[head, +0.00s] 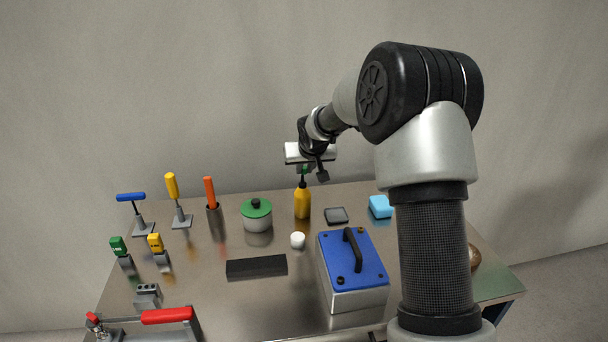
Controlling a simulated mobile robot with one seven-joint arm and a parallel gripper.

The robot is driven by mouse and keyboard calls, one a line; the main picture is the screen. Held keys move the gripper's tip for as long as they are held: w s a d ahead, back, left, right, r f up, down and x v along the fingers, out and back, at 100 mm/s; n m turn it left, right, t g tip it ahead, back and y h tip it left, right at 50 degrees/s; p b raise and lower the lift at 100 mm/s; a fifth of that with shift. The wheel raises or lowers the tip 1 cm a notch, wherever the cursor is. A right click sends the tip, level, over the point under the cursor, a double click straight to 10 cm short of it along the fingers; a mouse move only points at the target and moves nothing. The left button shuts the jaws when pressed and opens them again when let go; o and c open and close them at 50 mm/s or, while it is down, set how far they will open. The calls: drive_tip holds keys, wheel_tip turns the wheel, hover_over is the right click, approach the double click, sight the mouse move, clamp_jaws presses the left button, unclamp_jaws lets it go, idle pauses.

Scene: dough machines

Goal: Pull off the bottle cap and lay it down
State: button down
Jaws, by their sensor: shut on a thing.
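A yellow bottle (302,204) stands upright near the back edge of the metal table, with a dark narrow neck above its body. My gripper (305,172) is directly above the bottle, pointing down. The fingers partly hide the cap.
A green-lidded pot (256,215) stands left of the bottle, a dark square pad (336,215) right. A white round piece (298,240) lies in front. A blue-lidded box (352,270) and black bar (257,267) are nearer. Bare metal surrounds the white piece.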

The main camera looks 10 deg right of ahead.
drive_tip(key=shift+r, duration=0.25)
wheel_tip(320, 180, up, 6)
drive_tip(key=p, duration=0.4)
idle(0.4)
